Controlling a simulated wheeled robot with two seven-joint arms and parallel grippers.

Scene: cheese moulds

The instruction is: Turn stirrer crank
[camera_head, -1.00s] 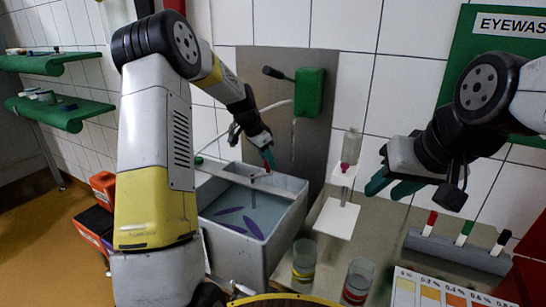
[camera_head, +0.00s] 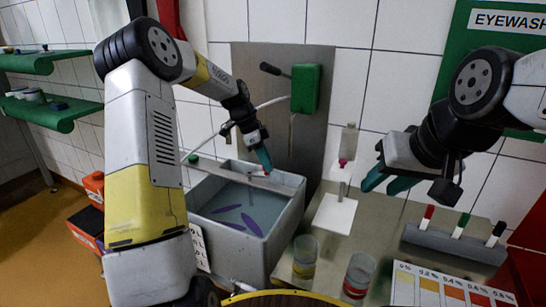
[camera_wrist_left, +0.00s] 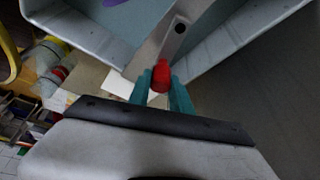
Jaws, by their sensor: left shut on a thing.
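The stirrer crank is a grey flat arm (camera_wrist_left: 174,40) with a red knob (camera_wrist_left: 162,76), mounted on a grey crossbar over a grey tank (camera_head: 285,226). My left gripper (camera_head: 265,164) is over the tank's back right part. In the left wrist view its teal fingers (camera_wrist_left: 163,92) are shut on the red knob, one on each side. In the head view the fingers mostly hide the knob. Purple paddles (camera_head: 228,209) show in the bluish liquid in the tank. My right gripper (camera_head: 385,182) is empty in the air at the right, its teal fingers apart.
A white stand (camera_head: 335,214) is right of the tank. Two glasses, one with yellow (camera_head: 304,257) and one with red (camera_head: 358,276), stand in front. A grey pen rack (camera_head: 455,244) and a colour chart (camera_head: 440,288) are at right. A green wall box (camera_head: 305,88) has a black-knobbed lever.

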